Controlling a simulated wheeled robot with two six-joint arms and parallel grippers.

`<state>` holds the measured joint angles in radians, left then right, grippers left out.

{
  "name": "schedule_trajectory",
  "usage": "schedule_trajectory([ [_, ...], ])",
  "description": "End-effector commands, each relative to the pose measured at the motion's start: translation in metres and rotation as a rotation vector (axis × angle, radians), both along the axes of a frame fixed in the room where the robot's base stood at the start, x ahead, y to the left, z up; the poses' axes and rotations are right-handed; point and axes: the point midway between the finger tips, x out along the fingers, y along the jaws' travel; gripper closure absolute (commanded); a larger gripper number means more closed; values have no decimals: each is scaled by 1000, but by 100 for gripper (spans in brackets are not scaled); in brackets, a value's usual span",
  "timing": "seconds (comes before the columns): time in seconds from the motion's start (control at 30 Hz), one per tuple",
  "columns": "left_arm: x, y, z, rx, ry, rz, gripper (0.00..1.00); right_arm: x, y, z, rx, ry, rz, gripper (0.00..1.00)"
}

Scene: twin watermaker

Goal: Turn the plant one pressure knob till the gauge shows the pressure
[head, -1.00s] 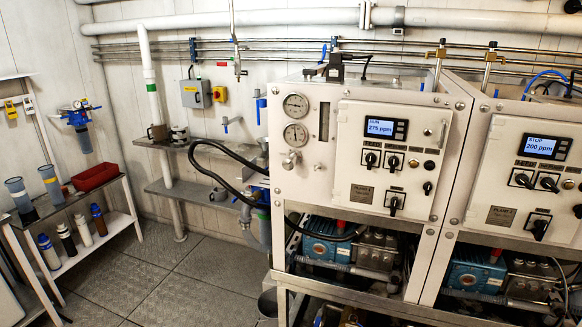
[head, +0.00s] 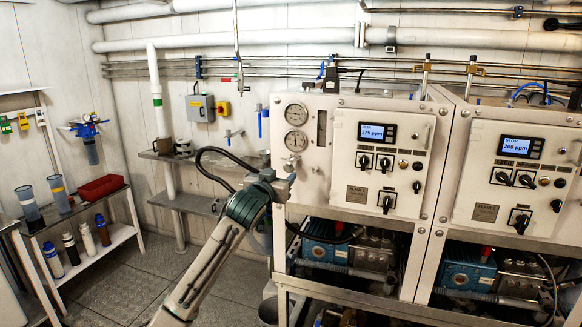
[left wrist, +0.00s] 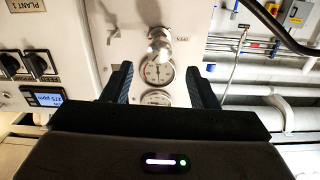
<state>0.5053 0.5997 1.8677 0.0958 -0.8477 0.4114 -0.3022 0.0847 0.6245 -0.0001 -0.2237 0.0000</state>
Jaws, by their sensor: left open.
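The plant one panel (head: 345,185) stands right of centre in the head view. Two round gauges, an upper one (head: 296,113) and a lower one (head: 296,141), sit on its left part. The small metal pressure knob (head: 293,160) is just below them; in the left wrist view, which is upside down, the knob (left wrist: 159,42) shows beyond the lower gauge (left wrist: 157,73). My left gripper (left wrist: 160,69) is open and empty, its fingers either side of the line to the knob, apart from it. The needle readings are too small to tell. My right gripper is not in view.
A lit display (head: 377,132) and black switches sit right of the gauges. A second panel (head: 520,170) stands further right. A black hose (head: 215,152) loops left of the plant one panel. A shelf with bottles (head: 90,240) is at the left; the floor between is open.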

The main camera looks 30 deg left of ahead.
Motion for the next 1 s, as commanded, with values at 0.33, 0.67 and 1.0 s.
schedule_trajectory([
  [0.33, 61, 14, 3, -2, 2, -1, 47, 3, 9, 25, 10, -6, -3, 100],
  [0.67, 91, 21, 0, 0, 2, -1, 47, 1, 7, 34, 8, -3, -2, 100],
  [1.0, 93, 22, -1, 1, 1, -1, 51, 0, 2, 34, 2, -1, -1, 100],
])
